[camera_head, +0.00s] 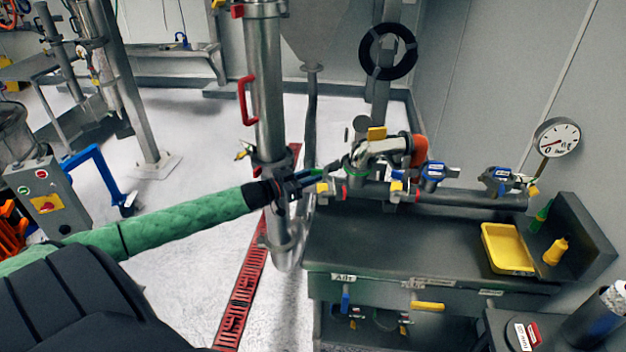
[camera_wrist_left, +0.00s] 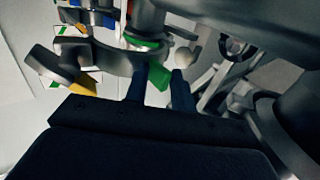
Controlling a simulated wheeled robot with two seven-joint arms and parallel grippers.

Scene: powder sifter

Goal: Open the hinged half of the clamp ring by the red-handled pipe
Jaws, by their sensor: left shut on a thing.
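The steel pipe (camera_head: 265,75) stands upright left of the bench, with a red handle (camera_head: 243,100) on its left side. My left gripper (camera_head: 322,173) reaches past the pipe's right side, near a fitting with a green ring (camera_head: 356,168). In the left wrist view, my left gripper (camera_wrist_left: 162,76) has its fingers close together around a small green tab (camera_wrist_left: 157,84). A grey curved band, apparently the clamp ring (camera_wrist_left: 112,60), lies beside the fingertips, below a green ring (camera_wrist_left: 140,42). I cannot tell how far its hinged half is open. My right gripper is not in view.
A dark bench (camera_head: 400,245) holds a horizontal pipe with blue-handled valves (camera_head: 433,172), a yellow tray (camera_head: 508,248) and a yellow bottle (camera_head: 556,251). A pressure gauge (camera_head: 557,138) stands at the right. A red floor grate (camera_head: 240,300) runs left of the bench.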

